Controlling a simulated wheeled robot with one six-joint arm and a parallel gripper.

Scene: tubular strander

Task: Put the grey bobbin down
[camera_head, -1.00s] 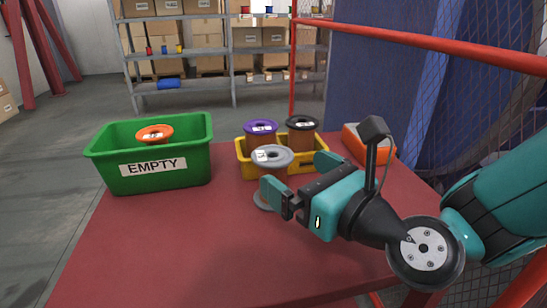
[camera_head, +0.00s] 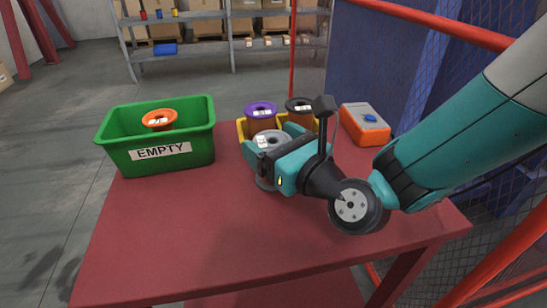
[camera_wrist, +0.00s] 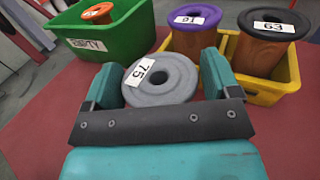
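The grey bobbin (camera_head: 268,141), labelled 75, stands upright on the red table in front of the yellow crate. Its lower flange shows just above the table front in the head view, and I see no clear gap beneath it. In the wrist view the grey bobbin (camera_wrist: 160,80) sits between the two teal fingers of my gripper (camera_wrist: 160,85). In the head view my gripper (camera_head: 270,146) reaches in from the right, one finger on each side of the bobbin. The fingers lie close to its flange; whether they press on it is hidden.
The yellow crate (camera_wrist: 270,92) behind holds a purple bobbin (camera_head: 260,109) and a black bobbin (camera_head: 299,104). The green EMPTY bin (camera_head: 118,155) at left holds an orange bobbin (camera_head: 159,119). An orange box (camera_head: 362,125) stands right. The table front (camera_head: 190,240) is clear.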

